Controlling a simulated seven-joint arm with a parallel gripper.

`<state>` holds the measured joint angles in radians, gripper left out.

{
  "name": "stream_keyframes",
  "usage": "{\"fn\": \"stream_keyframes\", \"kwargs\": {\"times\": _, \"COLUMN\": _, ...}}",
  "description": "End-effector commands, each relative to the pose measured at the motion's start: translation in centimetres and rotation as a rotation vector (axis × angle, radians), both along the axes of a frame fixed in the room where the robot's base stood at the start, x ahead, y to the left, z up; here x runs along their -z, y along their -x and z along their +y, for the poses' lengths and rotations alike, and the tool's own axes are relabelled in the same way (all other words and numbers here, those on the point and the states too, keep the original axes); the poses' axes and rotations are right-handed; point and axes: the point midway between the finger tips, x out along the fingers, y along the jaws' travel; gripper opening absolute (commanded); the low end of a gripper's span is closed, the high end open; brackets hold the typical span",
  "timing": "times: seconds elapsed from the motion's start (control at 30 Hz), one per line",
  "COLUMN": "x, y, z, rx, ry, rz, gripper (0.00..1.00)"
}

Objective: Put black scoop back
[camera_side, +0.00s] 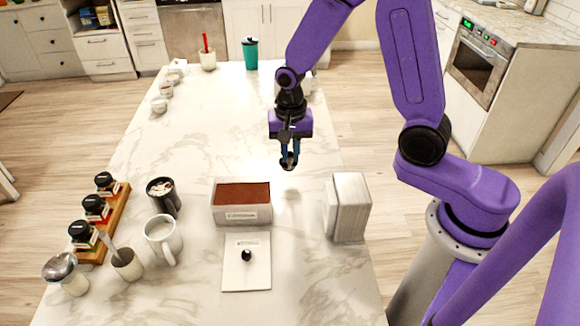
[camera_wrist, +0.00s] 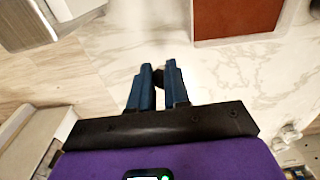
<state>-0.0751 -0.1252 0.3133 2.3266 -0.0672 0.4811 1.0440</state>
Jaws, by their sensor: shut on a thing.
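My gripper (camera_side: 289,150) hangs above the marble counter, behind and to the right of an open container. Its blue fingers are shut on a small dark thing, the black scoop (camera_side: 288,163). In the wrist view the scoop (camera_wrist: 159,78) is a dark piece between the blue fingertips, mostly hidden by them. The open whitish container (camera_side: 242,215) is filled with brown powder (camera_side: 242,193); the powder also shows at the top right of the wrist view (camera_wrist: 235,17). The container's white lid (camera_side: 247,280) with a black knob lies flat in front of it.
A pale upright block-like holder (camera_side: 349,207) stands right of the container. A dark cup (camera_side: 163,197), a white mug (camera_side: 163,240) and a wooden rack of jars (camera_side: 108,225) stand at left. A teal tumbler (camera_side: 250,54) stands far back. The counter behind the container is mostly clear.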

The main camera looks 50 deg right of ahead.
Motion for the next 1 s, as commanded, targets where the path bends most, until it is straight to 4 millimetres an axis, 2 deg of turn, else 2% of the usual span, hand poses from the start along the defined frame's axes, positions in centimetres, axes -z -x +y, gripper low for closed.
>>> {"fn": "stream_keyframes", "kwargs": {"times": 0.43, "x": 4.2, "y": 0.0, "z": 0.0, "rx": -0.001, "ry": 0.001, "rz": 0.002, "gripper": 0.0}}
{"fn": "stream_keyframes", "kwargs": {"times": 0.9, "x": 4.8, "y": 0.0, "z": 0.0, "rx": 0.0, "ry": 0.0, "rz": 0.0, "gripper": 0.0}}
{"fn": "stream_keyframes", "kwargs": {"times": 0.93, "x": 4.8, "y": 0.0, "z": 0.0, "rx": 0.0, "ry": 0.0, "rz": 0.0, "gripper": 0.23}}
{"fn": "stream_keyframes", "kwargs": {"times": 1.0, "x": 4.8, "y": 0.0, "z": 0.0, "rx": 0.0, "ry": -0.001, "rz": -0.001, "gripper": 0.42}}
